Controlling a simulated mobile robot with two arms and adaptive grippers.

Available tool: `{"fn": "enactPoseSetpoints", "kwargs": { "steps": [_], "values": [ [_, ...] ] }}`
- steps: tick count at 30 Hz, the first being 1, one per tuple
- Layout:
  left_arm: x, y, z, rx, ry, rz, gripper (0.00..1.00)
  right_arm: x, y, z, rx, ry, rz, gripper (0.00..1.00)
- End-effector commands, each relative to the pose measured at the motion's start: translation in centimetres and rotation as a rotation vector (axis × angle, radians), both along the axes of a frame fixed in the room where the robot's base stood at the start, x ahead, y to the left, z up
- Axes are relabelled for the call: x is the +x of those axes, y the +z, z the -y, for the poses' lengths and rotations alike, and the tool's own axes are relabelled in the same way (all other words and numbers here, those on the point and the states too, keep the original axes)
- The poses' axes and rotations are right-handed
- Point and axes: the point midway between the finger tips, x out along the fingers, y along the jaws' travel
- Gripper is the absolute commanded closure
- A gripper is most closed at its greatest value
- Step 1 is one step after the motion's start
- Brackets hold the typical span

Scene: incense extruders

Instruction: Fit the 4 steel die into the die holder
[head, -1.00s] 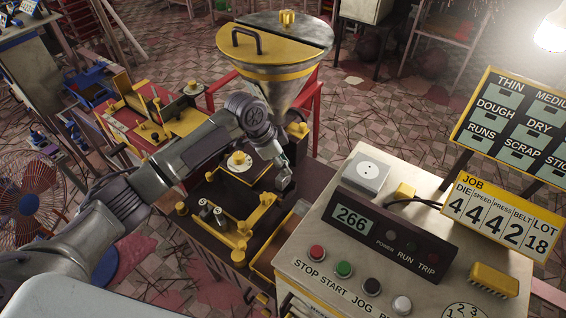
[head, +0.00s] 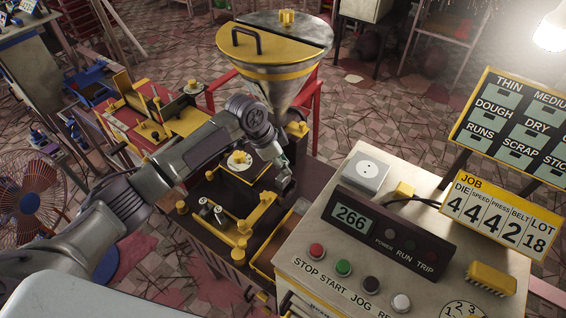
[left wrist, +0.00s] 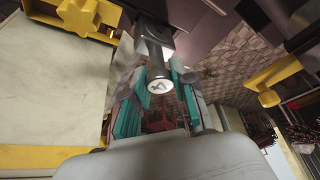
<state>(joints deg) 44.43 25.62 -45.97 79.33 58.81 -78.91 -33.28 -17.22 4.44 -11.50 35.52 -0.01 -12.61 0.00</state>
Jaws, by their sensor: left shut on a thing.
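My left gripper (head: 285,180) hangs low in the head view beside the dark machine bed, left of the control console. In the left wrist view its teal-padded fingers (left wrist: 157,112) stand on both sides of a small steel die (left wrist: 160,80). The die's round end face carries a 4 and points toward the wrist. A dark block (left wrist: 152,38) is directly behind the die and may be the die holder; I cannot tell whether the die sits in it. The head view hides this die behind the gripper. My right gripper is not in view.
Two small steel pieces (head: 212,210) stand on the bed near a yellow bracket (head: 240,238). A large hopper (head: 280,75) rises behind the gripper. The console (head: 340,265) is close on the right. The job card (head: 500,215) shows 4 under DIE.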

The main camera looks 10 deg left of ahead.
Motion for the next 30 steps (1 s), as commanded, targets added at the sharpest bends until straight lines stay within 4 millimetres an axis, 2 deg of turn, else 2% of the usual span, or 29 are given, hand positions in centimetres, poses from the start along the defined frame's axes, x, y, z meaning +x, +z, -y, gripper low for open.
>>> {"fn": "enactPoseSetpoints", "kwargs": {
  "steps": [30],
  "values": [
    [0.1, -1.3, 0.0, -0.001, -0.001, 0.002, 1.00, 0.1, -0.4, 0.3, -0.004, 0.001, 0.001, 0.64]
  ]
}}
